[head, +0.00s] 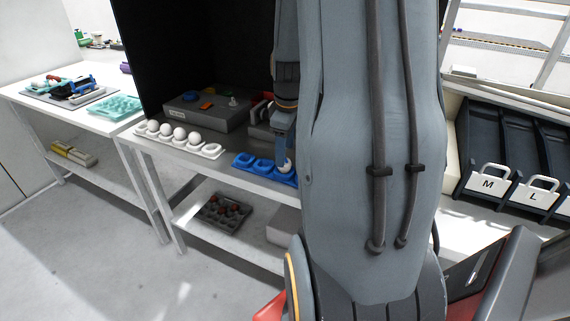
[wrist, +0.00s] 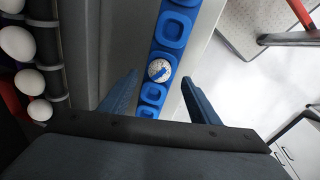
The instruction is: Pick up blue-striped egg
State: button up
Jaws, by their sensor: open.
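The blue-striped egg (wrist: 159,70) is white and speckled with a blue band. It sits in a cup of the blue tray (wrist: 172,30), whose other visible cups look empty. In the head view the egg (head: 286,168) shows small at the right part of the blue tray (head: 243,160), partly behind my gripper. My gripper (wrist: 159,82) is open and empty. Its two fingers stand apart on either side of the egg in the wrist view, with the egg between their tips in the picture. I cannot tell how far the tips are above the egg.
A white tray (head: 213,151) with several white eggs (head: 180,134) stands left of the blue tray. A grey box (head: 205,112) with small coloured items is behind them. My arm hides much of the bench to the right. A dark tray (head: 222,213) lies on the lower shelf.

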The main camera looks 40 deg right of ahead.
jog(key=shift+w+d+f+p, duration=0.15)
jog(key=shift+f+p, duration=0.1)
jog(key=shift+f, duration=0.55)
jog(key=shift+w+f+p, duration=0.1)
jog(key=shift+f+p, duration=0.1)
jog(key=shift+f, duration=0.6)
jog(key=shift+w+d+f+p, duration=0.15)
jog(key=shift+f+p, duration=0.1)
jog(key=shift+f, duration=0.55)
jog(key=shift+a, duration=0.1)
jog(key=shift+c, duration=0.4)
jog(key=c, duration=0.6)
